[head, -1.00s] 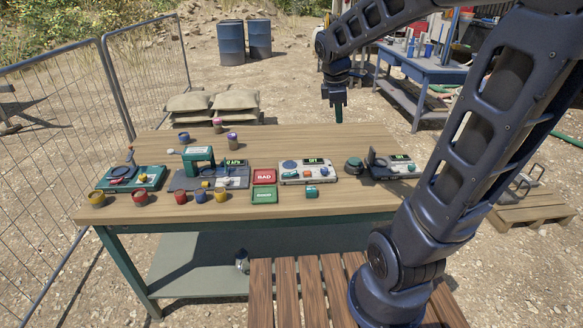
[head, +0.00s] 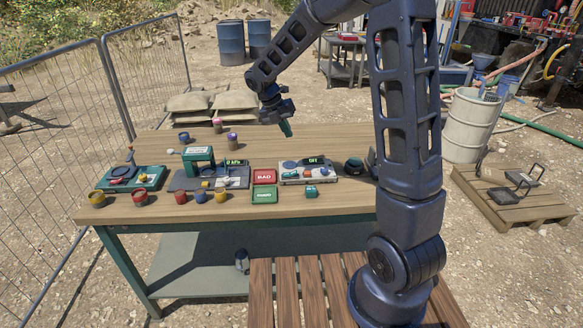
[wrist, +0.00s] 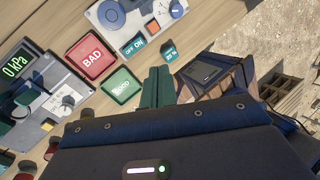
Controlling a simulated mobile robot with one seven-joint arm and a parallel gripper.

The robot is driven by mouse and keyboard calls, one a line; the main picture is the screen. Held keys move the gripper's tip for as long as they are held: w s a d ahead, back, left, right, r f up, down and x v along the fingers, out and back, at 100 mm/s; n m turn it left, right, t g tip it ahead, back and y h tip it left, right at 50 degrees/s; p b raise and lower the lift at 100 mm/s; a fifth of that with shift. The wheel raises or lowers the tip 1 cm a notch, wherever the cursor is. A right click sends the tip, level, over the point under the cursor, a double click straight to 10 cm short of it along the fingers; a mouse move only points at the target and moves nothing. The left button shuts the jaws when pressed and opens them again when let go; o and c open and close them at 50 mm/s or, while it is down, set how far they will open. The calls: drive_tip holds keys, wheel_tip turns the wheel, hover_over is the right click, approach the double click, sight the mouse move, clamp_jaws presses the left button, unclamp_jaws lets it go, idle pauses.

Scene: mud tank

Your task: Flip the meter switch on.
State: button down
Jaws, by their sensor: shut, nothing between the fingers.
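My gripper (head: 287,129) hangs tilted above the back of the table, its teal fingers shut and empty; they also show in the wrist view (wrist: 158,84). Below it is a grey box (head: 304,172) with a blue dial, a dark display and a red control. The wrist view shows its OFF/ON label (wrist: 133,45) and red control (wrist: 152,26).
Red BAD (head: 264,177) and green GOOD (head: 264,195) pads lie between the two units. A small teal block (head: 311,191) sits in front of the grey box. Several colored cups stand along the front left of the wooden table (head: 160,208).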

sight(295, 172)
drive_tip(key=w+a+f+n, duration=0.1)
drive_tip(key=a+f+n, duration=0.3)
drive_tip(key=shift+w+a+h, duration=0.15)
drive_tip(key=shift+w+h, duration=0.15)
drive_tip(key=shift+f, duration=0.1)
drive_tip(key=x, duration=1.4)
drive_tip(key=shift+f, duration=0.1)
drive_tip(key=shift+d+f+y, duration=0.1)
drive_tip(key=shift+d+y, duration=0.2)
drive_tip(key=shift+y, duration=0.1)
drive_tip(key=shift+a, duration=0.15)
drive_tip(key=shift+a, duration=0.65)
